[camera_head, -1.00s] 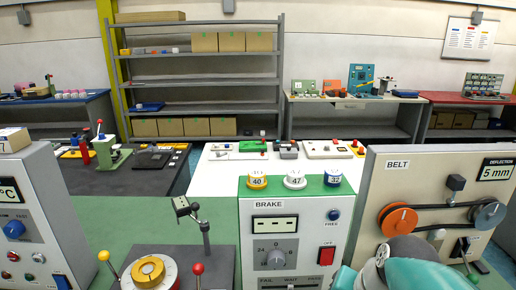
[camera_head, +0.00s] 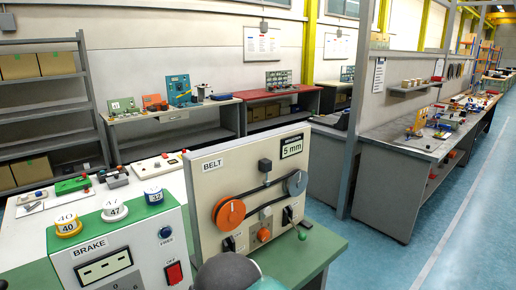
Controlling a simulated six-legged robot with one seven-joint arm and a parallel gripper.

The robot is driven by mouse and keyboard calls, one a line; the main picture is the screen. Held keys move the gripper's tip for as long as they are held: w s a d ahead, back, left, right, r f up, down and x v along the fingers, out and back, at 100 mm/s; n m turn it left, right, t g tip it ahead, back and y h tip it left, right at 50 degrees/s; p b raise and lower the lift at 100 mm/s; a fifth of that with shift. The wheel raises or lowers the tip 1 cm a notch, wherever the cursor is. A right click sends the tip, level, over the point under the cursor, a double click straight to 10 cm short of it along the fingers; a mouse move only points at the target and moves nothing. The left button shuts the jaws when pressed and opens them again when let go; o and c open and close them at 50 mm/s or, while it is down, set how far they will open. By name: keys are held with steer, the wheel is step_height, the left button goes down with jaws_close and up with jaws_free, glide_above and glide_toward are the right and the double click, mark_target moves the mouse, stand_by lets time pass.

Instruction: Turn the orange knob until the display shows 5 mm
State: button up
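The BELT panel (camera_head: 230,160) stands upright at the centre. Its DEFLECTION display (camera_head: 291,146) reads 5 mm. A large round orange wheel (camera_head: 229,215), with a pale line on its face, sits at the panel's left. A smaller orange piece (camera_head: 263,235) sits lower, between two dark switches; I cannot tell which of the two orange parts is the knob. A black belt (camera_head: 265,188) runs from the orange wheel to a grey wheel (camera_head: 296,183). A dark rounded part of my arm shows at the bottom edge in front of the panel; my gripper's fingers are not in view.
The BRAKE box (camera_head: 115,250) stands at the lower left, with numbered caps on top. A green-knobbed lever (camera_head: 303,235) sticks out at the BELT panel's right. A long workbench (camera_head: 395,150) lies to the right, beside open blue floor (camera_head: 440,235).

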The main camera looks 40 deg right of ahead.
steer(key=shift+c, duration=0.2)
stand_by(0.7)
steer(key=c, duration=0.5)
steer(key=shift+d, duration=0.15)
